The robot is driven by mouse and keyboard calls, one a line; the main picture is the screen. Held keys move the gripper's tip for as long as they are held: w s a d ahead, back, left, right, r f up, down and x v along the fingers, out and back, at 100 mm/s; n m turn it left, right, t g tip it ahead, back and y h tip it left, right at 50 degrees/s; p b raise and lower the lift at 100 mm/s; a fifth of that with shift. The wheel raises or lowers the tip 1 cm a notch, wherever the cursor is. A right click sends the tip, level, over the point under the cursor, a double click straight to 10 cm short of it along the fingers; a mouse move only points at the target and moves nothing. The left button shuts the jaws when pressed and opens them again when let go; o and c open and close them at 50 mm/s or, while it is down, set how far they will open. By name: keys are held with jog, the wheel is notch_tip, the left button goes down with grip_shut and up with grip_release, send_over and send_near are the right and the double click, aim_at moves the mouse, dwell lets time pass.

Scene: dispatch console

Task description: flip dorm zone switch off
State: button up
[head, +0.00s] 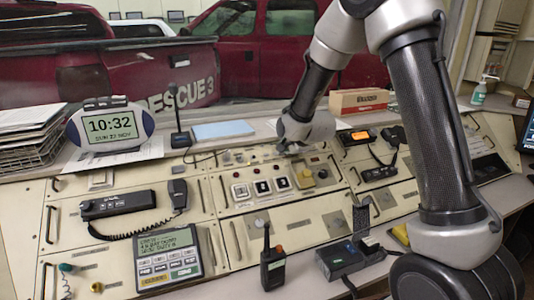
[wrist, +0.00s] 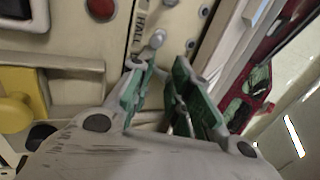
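My gripper (head: 285,147) is low over the back strip of the console panel in the head view. In the wrist view my gripper (wrist: 161,72) shows two green-padded fingers standing apart, with a gap between them. A small metal toggle switch (wrist: 157,39) stands just beyond the fingertips, beside a label reading HALL (wrist: 139,32). Another pale knob or lever end lies close to the left fingertip. I cannot read a dorm label, and the fingers hide part of the strip, so I cannot tell which switch is the dorm one.
A red button (wrist: 101,9) and a yellow knob (wrist: 18,95) lie left of the fingers in the wrist view. A handheld radio (head: 273,265) stands at the front.

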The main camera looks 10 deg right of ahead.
aim_at(289, 163)
jog(key=shift+s, duration=0.1)
jog(key=shift+s+d+f, duration=0.25)
jog(key=shift+s+f, duration=0.75)
jog(key=shift+s, duration=0.2)
jog(key=shift+r, duration=0.2)
jog(key=shift+s+r, duration=0.1)
jog(key=shift+r, duration=0.15)
jog(key=shift+s+d+r, duration=0.1)
jog(key=shift+s+r, duration=0.35)
jog(key=shift+r, duration=0.35)
jog(key=shift+s+d+r, duration=0.1)
jog(key=shift+s+r, duration=0.35)
jog(key=shift+r, duration=0.3)
jog(key=shift+s+d+r, duration=0.1)
jog(key=shift+s+r, duration=0.35)
jog(key=shift+r, duration=0.35)
